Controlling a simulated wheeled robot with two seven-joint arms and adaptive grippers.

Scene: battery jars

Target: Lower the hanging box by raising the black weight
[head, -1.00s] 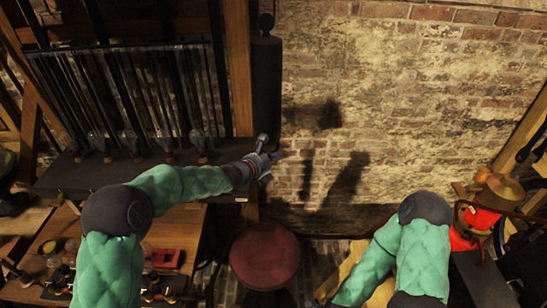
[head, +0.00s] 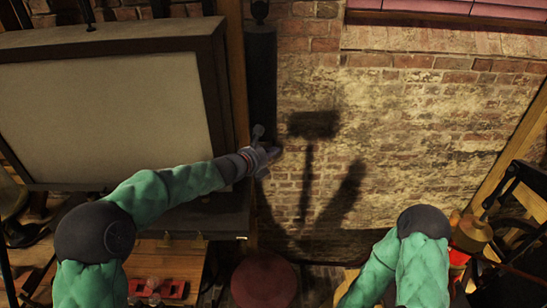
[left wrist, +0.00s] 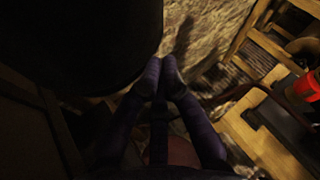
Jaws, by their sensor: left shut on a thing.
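The black weight (head: 261,80) is a tall dark cylinder hanging upright against the brick wall in the head view. In the left wrist view its dark round bulk (left wrist: 75,45) fills the upper left. My left gripper (head: 268,154) is at the weight's lower end, its fingers nearly together and shut on it; the exact grip spot is too dark to tell. Its fingertips (left wrist: 162,70) also show in the left wrist view. The hanging box (head: 110,105), with a pale front panel and dark frame, is left of the weight, just above a dark bench. My right gripper is out of view.
The dark bench (head: 190,222) lies below the box. A round red stool (head: 264,281) stands below my left gripper. Red and brass equipment (head: 468,236) is at the right. The brick wall between is clear and carries shadows.

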